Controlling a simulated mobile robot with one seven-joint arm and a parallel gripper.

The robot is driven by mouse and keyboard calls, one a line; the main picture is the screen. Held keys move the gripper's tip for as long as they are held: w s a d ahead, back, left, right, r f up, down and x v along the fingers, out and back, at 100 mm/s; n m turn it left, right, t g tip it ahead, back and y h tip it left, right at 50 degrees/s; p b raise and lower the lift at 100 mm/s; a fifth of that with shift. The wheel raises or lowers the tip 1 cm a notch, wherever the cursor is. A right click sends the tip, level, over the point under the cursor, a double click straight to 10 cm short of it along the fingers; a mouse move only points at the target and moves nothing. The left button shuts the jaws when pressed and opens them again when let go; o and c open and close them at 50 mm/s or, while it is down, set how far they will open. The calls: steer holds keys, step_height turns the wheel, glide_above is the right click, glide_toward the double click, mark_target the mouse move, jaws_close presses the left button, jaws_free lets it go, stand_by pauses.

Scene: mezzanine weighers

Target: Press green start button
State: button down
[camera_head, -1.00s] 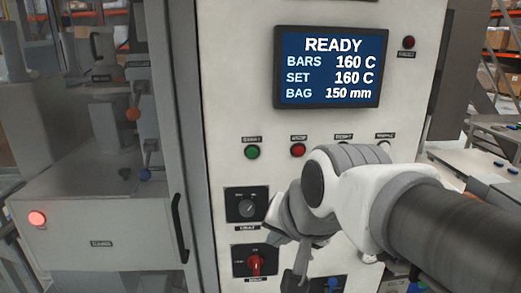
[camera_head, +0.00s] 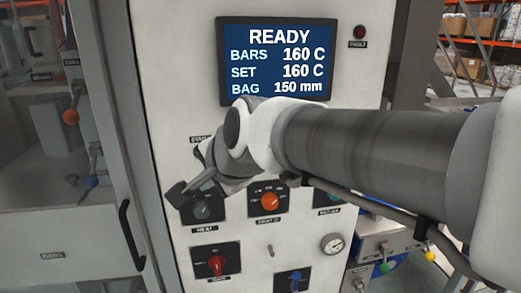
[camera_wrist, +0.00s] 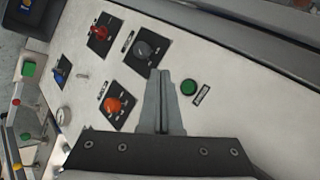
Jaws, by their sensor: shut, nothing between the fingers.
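The green start button (camera_wrist: 188,87) is a small round button on the white panel in the wrist view, beside a small label. It sits just right of my gripper's fingertips (camera_wrist: 161,73), which are closed together and empty. A gap shows between them and the button in that picture; I cannot tell their distance from the panel. In the head view my gripper (camera_head: 178,191) is at the panel's left side, near the dark HEAT knob (camera_head: 203,211). My wrist hides the green button there.
The screen (camera_head: 277,62) reads READY. An orange knob (camera_head: 269,202), a red switch (camera_head: 217,265), a blue switch (camera_head: 293,281) and a gauge (camera_head: 333,243) are on the panel. A black door handle (camera_head: 131,234) stands at left.

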steer(key=w+a+p, duration=0.1)
steer(key=w+a, duration=0.1)
steer(key=w, duration=0.6)
steer(key=shift+w+p, duration=0.3)
steer(key=shift+p, duration=0.1)
steer(key=shift+w, duration=0.1)
stand_by(1.9)
steer(key=shift+w+a, duration=0.15)
steer(key=shift+w, duration=0.15)
steer(key=shift+w+a, duration=0.1)
steer(key=shift+w, duration=0.35)
stand_by(0.6)
steer(key=shift+s, duration=0.1)
steer(key=shift+s+d, duration=0.2)
steer(key=shift+s, duration=0.55)
